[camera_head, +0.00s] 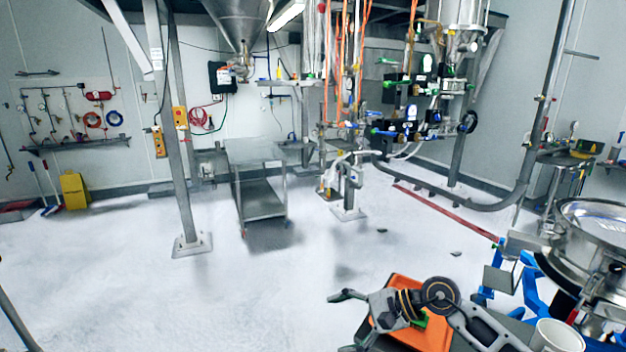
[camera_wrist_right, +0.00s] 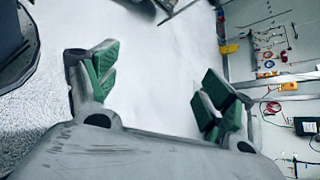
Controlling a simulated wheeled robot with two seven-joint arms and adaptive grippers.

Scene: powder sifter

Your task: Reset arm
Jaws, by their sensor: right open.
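My right arm comes in from the lower right in the head view. Its gripper (camera_head: 343,322) points left at the bottom of the picture, in front of an orange tray. The gripper also shows in the right wrist view (camera_wrist_right: 155,90), with its green-padded fingers wide apart. Only pale floor shows between the fingers and nothing is held. My left gripper is not in view.
The orange tray (camera_head: 436,338) lies below my right arm, partly covered by it. A steel sifter (camera_head: 590,232) on blue supports and a white container (camera_head: 558,337) stand at right. Open floor (camera_head: 290,290) spreads left, with a steel cart (camera_head: 261,196) and a post (camera_head: 184,170) beyond.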

